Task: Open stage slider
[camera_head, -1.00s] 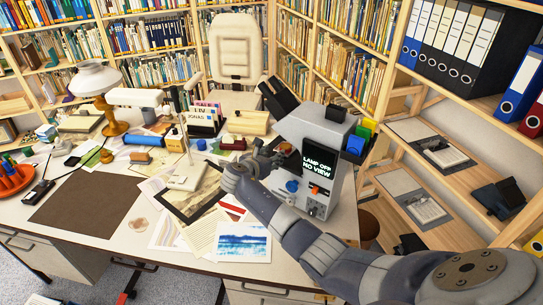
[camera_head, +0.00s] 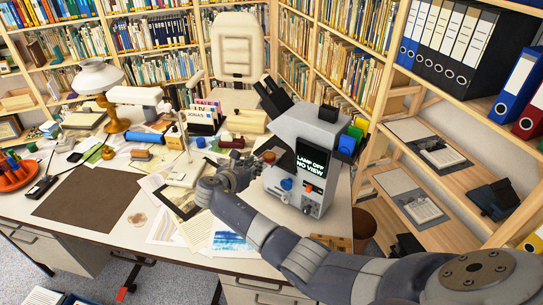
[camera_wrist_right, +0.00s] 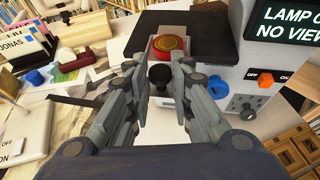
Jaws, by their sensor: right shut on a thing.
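The grey microscope-like machine (camera_head: 325,148) stands on the right of the desk, with a black screen (camera_head: 311,165) reading "LAMP OFF NO VIEW". Its flat dark stage (camera_wrist_right: 215,30) shows in the wrist view. A red and gold disc (camera_wrist_right: 170,43) sits in a pale holder at the stage's near edge; it also shows in the head view (camera_head: 269,156). A black round knob (camera_wrist_right: 160,77) is in front of the holder. My right gripper (camera_wrist_right: 160,70) is shut on this knob, a finger on each side. My left gripper is out of view.
A blue knob (camera_wrist_right: 222,87) and an orange switch (camera_wrist_right: 265,80) are on the machine's front, right of my fingers. Papers, a dark frame (camera_head: 180,198) and a blue picture (camera_head: 231,243) lie close under my right arm. Shelves stand behind and right.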

